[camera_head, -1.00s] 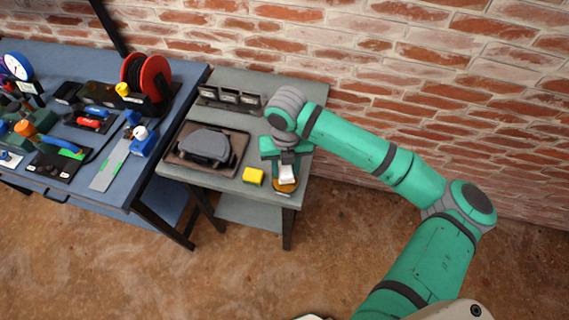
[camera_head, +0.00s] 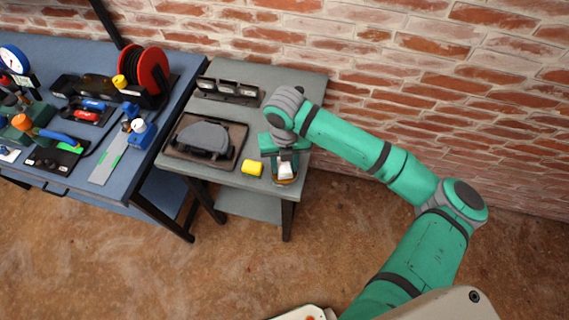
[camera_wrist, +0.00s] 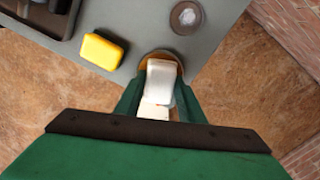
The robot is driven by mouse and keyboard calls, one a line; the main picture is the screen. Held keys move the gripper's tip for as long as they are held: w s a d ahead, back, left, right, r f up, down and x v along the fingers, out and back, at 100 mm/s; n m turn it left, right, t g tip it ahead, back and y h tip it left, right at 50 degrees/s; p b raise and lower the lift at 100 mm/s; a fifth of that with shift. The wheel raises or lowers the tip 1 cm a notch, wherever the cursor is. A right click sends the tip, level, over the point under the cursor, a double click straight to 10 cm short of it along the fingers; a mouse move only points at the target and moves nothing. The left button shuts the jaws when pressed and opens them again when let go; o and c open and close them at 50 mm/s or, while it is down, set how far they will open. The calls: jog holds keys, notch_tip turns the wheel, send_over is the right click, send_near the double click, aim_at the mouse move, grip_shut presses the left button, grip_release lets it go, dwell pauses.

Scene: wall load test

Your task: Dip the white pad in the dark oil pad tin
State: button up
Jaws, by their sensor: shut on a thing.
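My gripper (camera_head: 282,160) is shut on the white pad (camera_head: 285,171), above the front right corner of the grey table. In the wrist view the pad (camera_wrist: 160,78) shows between the green fingers (camera_wrist: 157,98) and points at the tin. The oil pad tin (camera_wrist: 163,54) is a round tin with a brown-orange rim. The pad covers most of it, and only its far rim shows clearly. I cannot tell whether the pad touches the oil; the dark inside is hidden.
A yellow block (camera_head: 252,168) lies just left of the tin. A dark tray with a grey shape (camera_head: 204,141) is further left. A small round dish (camera_wrist: 187,17) sits behind the tin. A black rack (camera_head: 228,91) is at the back, near the brick wall. A blue bench (camera_head: 168,110) is left.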

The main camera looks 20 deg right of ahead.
aim_at(284, 165)
jog(key=shift+f, duration=0.6)
dwell(1.6)
jog(key=shift+r, duration=0.1)
jog(key=shift+r, duration=3.45)
jog(key=shift+f, duration=0.1)
jog(key=shift+f, duration=3.4)
jog(key=shift+r, duration=0.1)
